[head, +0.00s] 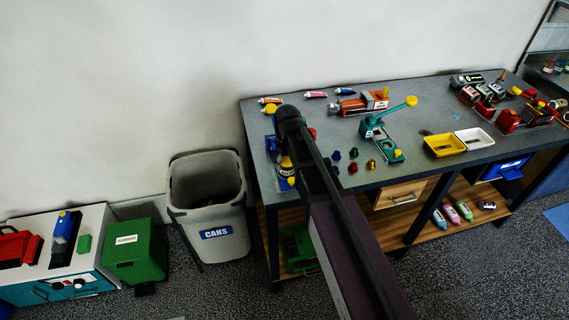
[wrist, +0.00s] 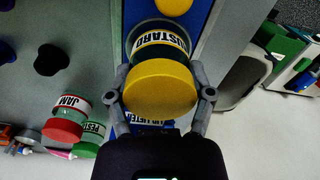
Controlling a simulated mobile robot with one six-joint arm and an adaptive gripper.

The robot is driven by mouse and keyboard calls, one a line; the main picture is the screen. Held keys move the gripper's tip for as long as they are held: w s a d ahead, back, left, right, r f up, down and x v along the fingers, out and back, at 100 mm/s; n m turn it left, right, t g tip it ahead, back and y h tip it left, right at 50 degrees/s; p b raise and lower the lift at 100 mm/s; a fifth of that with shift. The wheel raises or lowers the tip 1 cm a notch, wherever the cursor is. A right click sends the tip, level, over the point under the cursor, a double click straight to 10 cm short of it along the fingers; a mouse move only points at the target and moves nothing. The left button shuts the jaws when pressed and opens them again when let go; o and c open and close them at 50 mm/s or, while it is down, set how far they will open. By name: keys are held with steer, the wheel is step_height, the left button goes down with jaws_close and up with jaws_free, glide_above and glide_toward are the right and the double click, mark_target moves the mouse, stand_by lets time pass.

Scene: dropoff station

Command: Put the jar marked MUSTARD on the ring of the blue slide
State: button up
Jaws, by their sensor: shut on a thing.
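The jar marked MUSTARD (wrist: 160,80) has a yellow lid and a white label reading "USTARD" in the visible part. In the wrist view my gripper (wrist: 161,97) has one finger on each side of it and is shut on it. The blue slide (wrist: 196,18) lies under and behind the jar, with part of a white label showing below the lid. A yellow round part (wrist: 173,5) shows at the top edge. The ring is not clearly visible, and I cannot tell whether the jar touches the slide. In the head view the jar (head: 286,168) shows beside my arm.
A JAM jar (wrist: 67,117) and a PESTO jar (wrist: 91,139) stand left of my gripper. A dark knob-like piece (wrist: 52,59) is nearby. In the head view a teal press (head: 375,132) and a yellow tray (head: 444,146) stand further right. A CANS bin (head: 208,200) stands left of the table.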

stand_by(0.8)
steer(key=o, duration=1.1)
steer(key=shift+o, duration=0.2)
steer(key=shift+r, duration=0.1)
steer(key=shift+w+r+p, duration=0.15)
steer(key=shift+r+p, duration=3.35)
steer(key=shift+p, duration=0.05)
steer(key=s+d+m, duration=0.6)
steer(key=s+d, duration=0.8)
steer(key=d, duration=0.5)
